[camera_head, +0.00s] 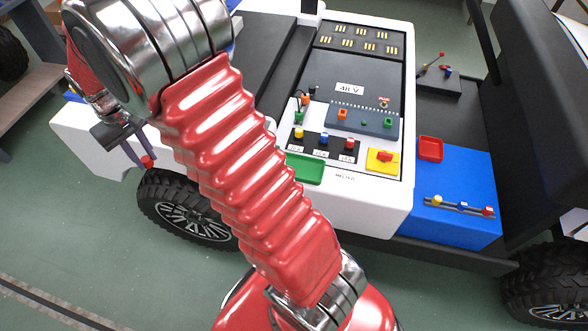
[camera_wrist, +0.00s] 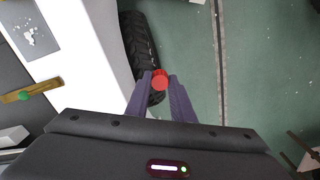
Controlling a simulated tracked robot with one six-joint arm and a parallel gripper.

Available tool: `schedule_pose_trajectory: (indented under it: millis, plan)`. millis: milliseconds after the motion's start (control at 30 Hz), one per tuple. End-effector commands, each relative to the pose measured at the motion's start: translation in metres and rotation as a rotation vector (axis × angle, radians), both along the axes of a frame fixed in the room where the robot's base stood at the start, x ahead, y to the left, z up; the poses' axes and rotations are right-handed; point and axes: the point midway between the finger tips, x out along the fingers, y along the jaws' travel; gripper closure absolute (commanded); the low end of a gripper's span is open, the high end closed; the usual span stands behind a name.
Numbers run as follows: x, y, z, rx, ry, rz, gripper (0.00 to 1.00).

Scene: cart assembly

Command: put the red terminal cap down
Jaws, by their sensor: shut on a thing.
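The red terminal cap (camera_head: 148,162) is small and round. It sits between the tips of my gripper's purple fingers, left of the cart's front panel in the head view. In the wrist view the red cap (camera_wrist: 159,80) shows between the two fingertips of my gripper (camera_wrist: 160,87), with a tyre and green floor behind it. My gripper is shut on the cap and holds it in the air near the white cart body. A red tray (camera_head: 430,148) lies on the blue box at the right. A green tray (camera_head: 305,168) lies at the panel's front edge.
The white cart (camera_head: 375,196) carries a panel with coloured caps, a yellow plate with a red switch (camera_head: 383,157) and black covers. The blue box (camera_head: 455,170) also bears a small rail with coloured pieces (camera_head: 460,206). A black wheel (camera_head: 180,210) stands below the cart's left side.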

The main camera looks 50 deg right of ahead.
Motion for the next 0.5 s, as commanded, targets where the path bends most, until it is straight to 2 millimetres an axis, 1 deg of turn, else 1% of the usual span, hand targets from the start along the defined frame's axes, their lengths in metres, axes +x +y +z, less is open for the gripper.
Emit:
schedule_pose_trajectory:
  millis: [67,167,267,300,367,400,500]
  plan:
    - [-0.003,-0.009,0.000,0.000,0.000,-0.021,1.00]
    - [-0.009,-0.029,0.001,0.000,-0.001,-0.067,1.00]
    - [-0.020,-0.057,0.001,0.000,-0.001,-0.134,1.00]
    - [-0.026,-0.070,0.001,0.000,-0.001,-0.166,1.00]
    - [-0.035,-0.090,0.002,0.000,-0.001,-0.217,1.00]
    - [-0.042,-0.103,0.002,0.000,0.000,-0.251,1.00]
    - [-0.061,-0.133,0.002,0.000,-0.001,-0.334,1.00]
